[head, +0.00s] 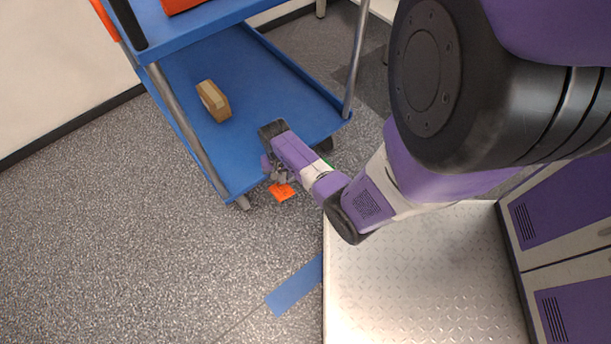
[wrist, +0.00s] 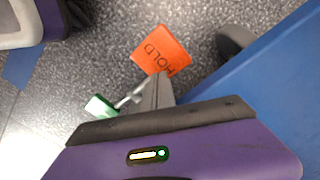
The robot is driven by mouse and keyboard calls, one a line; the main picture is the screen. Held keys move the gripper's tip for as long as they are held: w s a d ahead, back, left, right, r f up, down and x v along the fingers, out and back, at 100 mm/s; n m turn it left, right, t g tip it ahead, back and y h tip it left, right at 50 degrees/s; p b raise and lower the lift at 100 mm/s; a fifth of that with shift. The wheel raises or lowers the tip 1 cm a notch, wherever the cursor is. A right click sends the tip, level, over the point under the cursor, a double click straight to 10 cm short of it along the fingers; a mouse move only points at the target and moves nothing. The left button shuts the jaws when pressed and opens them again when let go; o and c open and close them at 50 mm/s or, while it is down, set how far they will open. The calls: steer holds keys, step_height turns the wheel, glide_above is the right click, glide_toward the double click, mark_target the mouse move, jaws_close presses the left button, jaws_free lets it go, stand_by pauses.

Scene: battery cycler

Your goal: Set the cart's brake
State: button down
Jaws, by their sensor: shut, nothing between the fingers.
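The blue cart (head: 290,85) stands at the upper left in the head view, and its lower shelf edge also shows in the wrist view (wrist: 270,65). Low at its near end is an orange plate (head: 282,191), marked HOLD in the wrist view (wrist: 162,50). A green piece (wrist: 101,106) lies on the other side of a thin metal bar; a bit of green (head: 327,160) shows in the head view. My gripper (head: 279,177) is shut and empty, pointing down beside the shelf's near edge. Its grey fingers (wrist: 158,92) overlap the bar; contact is unclear.
A cardboard box (head: 213,101) sits on the cart's lower shelf. A dark caster (wrist: 232,42) is near the orange plate. A pale raised plate (head: 425,275) and purple cabinets (head: 560,195) are at the right. Speckled floor at the left is clear, with blue tape (head: 293,286).

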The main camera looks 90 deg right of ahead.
steer(key=shift+f+b, duration=1.1)
steer(key=shift+f, duration=0.45)
stand_by(0.8)
steer(key=shift+r, duration=0.1)
step_height(320, 180, up, 7)
steer(key=p, duration=0.7)
steer(key=shift+p, duration=0.3)
steer(key=shift+a, duration=0.1)
